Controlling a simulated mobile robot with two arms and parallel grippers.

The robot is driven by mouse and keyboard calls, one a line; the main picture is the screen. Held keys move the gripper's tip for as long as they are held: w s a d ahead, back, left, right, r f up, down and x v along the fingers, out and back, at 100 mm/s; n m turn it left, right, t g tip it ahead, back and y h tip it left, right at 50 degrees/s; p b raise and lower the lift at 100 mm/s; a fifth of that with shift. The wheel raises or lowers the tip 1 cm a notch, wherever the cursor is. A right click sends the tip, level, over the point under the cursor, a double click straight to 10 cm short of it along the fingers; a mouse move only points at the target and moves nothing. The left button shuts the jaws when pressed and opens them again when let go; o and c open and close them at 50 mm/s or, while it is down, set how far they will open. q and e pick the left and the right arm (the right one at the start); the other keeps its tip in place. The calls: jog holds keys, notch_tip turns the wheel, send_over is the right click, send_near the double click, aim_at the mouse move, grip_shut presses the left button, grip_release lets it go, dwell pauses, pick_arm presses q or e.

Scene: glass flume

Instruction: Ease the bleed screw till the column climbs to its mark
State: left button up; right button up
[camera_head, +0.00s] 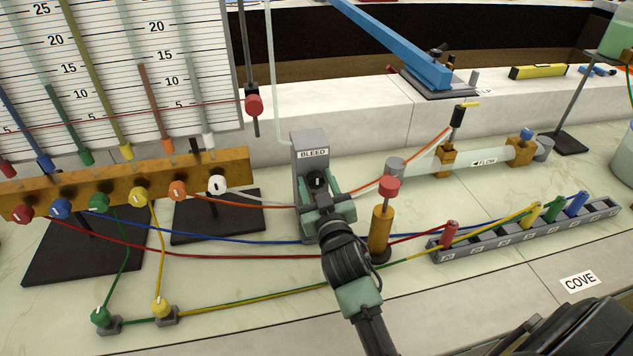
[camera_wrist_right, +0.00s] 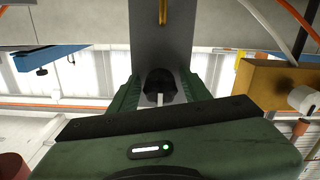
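The grey bleed block (camera_head: 309,150), labelled BLEED, stands upright mid-bench. Its black bleed screw (camera_head: 317,180) is on the front face; it also shows in the right wrist view (camera_wrist_right: 160,86) with a pale pointer downward. My right gripper (camera_head: 326,208) is at the block, its green fingers on either side of the screw. In the wrist view gaps show between fingers and screw. The scale board (camera_head: 120,75) carries several coloured columns, the tallest yellow. A red line crosses it low down to a red slider (camera_head: 254,104). Which column belongs to the screw is unclear. My left gripper is out of view.
A brass manifold (camera_head: 120,183) with coloured knobs stands left. An orange post with a red top (camera_head: 381,215) stands close right of my wrist. Coloured hoses cross the bench to a grey port rail (camera_head: 525,230). The glass flow tube (camera_head: 480,161) lies behind.

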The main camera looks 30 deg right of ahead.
grip_shut()
jog(key=shift+r+n+p, duration=0.15)
jog(key=shift+n+p, duration=0.7)
jog(key=shift+n, duration=1.05)
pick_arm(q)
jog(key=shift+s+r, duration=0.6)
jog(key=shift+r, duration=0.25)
pick_arm(e)
jog(key=shift+o, duration=1.9)
grip_release()
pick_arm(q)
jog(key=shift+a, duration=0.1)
